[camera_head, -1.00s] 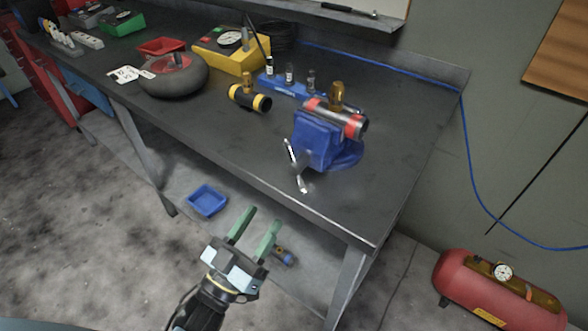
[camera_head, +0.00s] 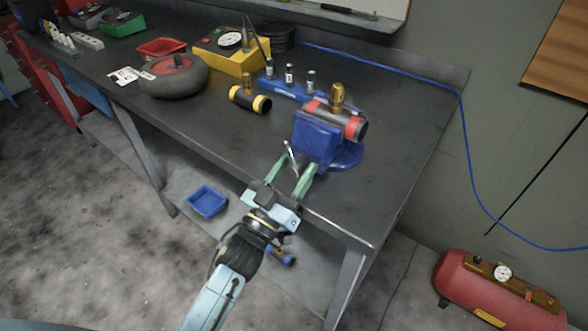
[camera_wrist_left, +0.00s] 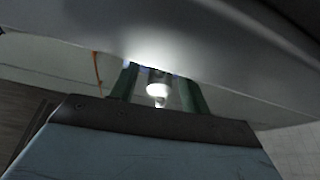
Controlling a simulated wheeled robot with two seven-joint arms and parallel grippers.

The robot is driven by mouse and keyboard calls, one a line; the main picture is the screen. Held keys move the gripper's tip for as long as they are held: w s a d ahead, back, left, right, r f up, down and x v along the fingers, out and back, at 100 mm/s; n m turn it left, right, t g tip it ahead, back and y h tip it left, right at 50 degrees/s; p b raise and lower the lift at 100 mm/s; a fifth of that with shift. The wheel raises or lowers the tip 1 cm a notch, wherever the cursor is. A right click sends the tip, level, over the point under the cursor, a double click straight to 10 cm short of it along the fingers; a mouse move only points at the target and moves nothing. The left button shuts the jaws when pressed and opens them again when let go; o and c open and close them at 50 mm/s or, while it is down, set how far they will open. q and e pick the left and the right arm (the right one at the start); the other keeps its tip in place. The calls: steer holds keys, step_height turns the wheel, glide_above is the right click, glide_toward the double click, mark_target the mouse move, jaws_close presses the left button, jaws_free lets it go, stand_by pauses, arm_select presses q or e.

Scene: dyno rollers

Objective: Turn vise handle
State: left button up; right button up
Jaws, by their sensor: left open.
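The blue vise (camera_head: 318,143) is at the bench's front edge, clamping a dark cylinder with red bands (camera_head: 333,122). Its silver handle (camera_head: 291,158) sticks out at the front. My left gripper (camera_head: 293,172) is open at the vise's front, its green fingers on either side of the handle in the head view. In the left wrist view a bright metal end (camera_wrist_left: 158,90) shows between the green fingers (camera_wrist_left: 160,88). Whether a finger touches the handle cannot be told. My right gripper is not in view.
A blue tray (camera_head: 207,201) lies on the lower shelf. A red air tank (camera_head: 495,290) is on the floor at right.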

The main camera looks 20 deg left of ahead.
arm_select(q)
steer(key=c, duration=1)
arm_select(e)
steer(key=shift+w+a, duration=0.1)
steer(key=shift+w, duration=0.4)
arm_select(q)
steer(key=shift+m, duration=0.4)
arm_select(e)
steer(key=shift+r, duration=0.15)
